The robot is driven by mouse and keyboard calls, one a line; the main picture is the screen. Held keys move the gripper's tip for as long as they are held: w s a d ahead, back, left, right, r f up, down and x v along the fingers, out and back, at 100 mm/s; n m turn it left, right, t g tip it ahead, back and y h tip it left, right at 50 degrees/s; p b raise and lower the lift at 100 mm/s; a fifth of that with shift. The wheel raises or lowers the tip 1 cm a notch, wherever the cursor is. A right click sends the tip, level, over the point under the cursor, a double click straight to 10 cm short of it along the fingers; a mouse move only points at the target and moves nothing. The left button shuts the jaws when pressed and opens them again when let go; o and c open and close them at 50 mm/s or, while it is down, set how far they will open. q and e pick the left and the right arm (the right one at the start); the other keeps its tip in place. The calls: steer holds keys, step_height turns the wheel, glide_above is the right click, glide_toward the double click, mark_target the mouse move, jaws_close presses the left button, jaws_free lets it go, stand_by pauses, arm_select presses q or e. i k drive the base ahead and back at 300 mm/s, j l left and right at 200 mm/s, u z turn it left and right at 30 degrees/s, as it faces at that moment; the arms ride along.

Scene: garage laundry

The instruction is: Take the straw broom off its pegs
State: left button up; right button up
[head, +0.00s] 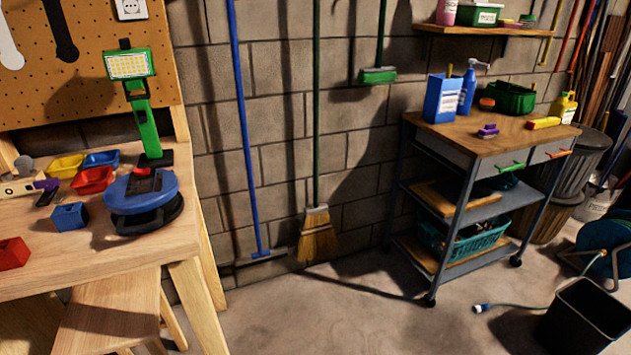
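The straw broom (318,237) hangs upright against the block wall, bristles down, just above the floor. Its long green handle (316,110) runs up out of the top of the head view. The pegs that hold it are above the picture and hidden from me. Neither of my grippers shows in the head view.
A blue-handled tool (243,130) hangs left of the broom, and a green brush (377,76) hangs to its right. A wooden workbench (110,258) stands at left, a wheeled cart (440,135) at right. A black bin (584,318) stands front right. The floor (340,310) between is clear.

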mark_target(317, 234)
steer(key=i+l+u, duration=0.1)
steer(key=i, duration=0.35)
steer(key=i+l+u, duration=0.1)
steer(key=i, duration=0.3)
